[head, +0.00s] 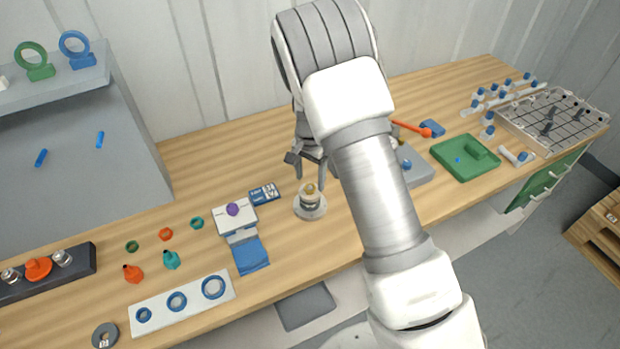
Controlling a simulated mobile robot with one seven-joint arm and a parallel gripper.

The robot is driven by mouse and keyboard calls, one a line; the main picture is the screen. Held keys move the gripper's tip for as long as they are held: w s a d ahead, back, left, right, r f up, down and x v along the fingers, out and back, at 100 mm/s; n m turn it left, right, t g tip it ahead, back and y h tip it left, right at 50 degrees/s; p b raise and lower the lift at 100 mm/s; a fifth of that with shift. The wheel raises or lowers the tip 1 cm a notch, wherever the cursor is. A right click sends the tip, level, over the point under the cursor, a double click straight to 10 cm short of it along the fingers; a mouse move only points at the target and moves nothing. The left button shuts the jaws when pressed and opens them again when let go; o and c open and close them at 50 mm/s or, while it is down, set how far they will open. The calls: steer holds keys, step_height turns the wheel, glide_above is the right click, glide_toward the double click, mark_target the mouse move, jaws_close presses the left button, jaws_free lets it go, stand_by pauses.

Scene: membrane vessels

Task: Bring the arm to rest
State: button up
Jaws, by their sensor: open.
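My gripper (308,172) points down over the bench, left of my white and grey arm, which crosses the middle of the head view. Its fingers are apart. Just below it stands a small metal vessel with a brass-coloured top (310,200) on a round silver base. The fingertips are near the vessel's top; I cannot tell whether they touch it. My arm hides part of the bench behind it.
Right of my arm are a grey block (414,172), a green tray (452,166) and a wire rack (550,120).

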step_height(320, 180, up, 2)
steer(key=shift+r+p, duration=0.1)
steer(key=shift+p, duration=0.25)
steer(key=s+d+r+n+t, duration=0.1)
steer(key=s+d+r, duration=0.15)
steer(key=r, duration=0.45)
steer(key=s+d+r+n+t+y+b, duration=0.1)
steer(key=s+r, duration=0.3)
steer(key=r, duration=0.3)
steer(key=s+d+r+n, duration=0.1)
steer(key=s+d+r, duration=0.1)
steer(key=s+r, duration=0.3)
steer(key=s+d+r+n+t, duration=0.1)
steer(key=s+r, duration=0.3)
steer(key=s, duration=0.4)
steer(key=s+d+r+n+t+h, duration=0.1)
steer(key=s+d+r+n+t, duration=0.1)
steer(key=s, duration=0.7)
steer(key=shift+d+r+n+t+b, duration=0.3)
steer(key=shift+d+r+n+b, duration=0.15)
steer(key=shift+d+r+n, duration=0.55)
steer(key=shift+w+f, duration=0.1)
steer(key=shift+f, duration=0.05)
